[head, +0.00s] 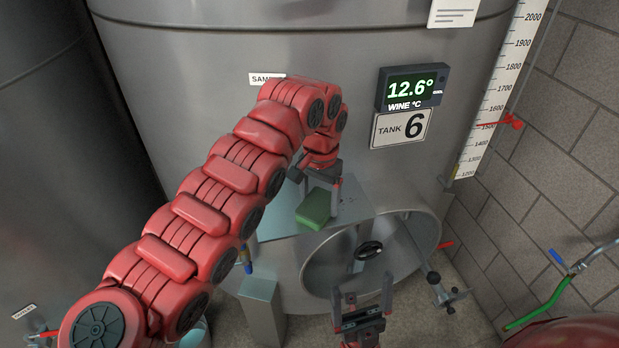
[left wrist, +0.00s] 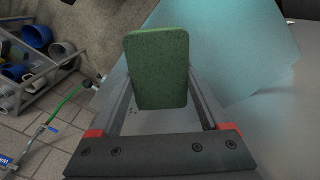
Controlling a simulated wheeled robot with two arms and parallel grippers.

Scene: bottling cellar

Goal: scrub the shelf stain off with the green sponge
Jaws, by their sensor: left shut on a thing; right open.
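The green sponge (head: 314,209) is between the fingers of my left gripper (head: 320,192), which is shut on it. In the head view the sponge is over the grey metal shelf (head: 275,222) on the front of the tank; I cannot tell if it touches. In the left wrist view the sponge (left wrist: 158,70) stands out past the fingers, with the pale bluish shelf (left wrist: 235,55) behind it. My right gripper (head: 362,292) is open and empty, low in front of the round hatch.
The steel tank (head: 200,110) fills the back, with a display (head: 411,88) and a "TANK 6" sign (head: 401,129). The round hatch (head: 425,225) with a black handwheel (head: 368,250) is right of the shelf. A green hose (head: 540,305) is at lower right.

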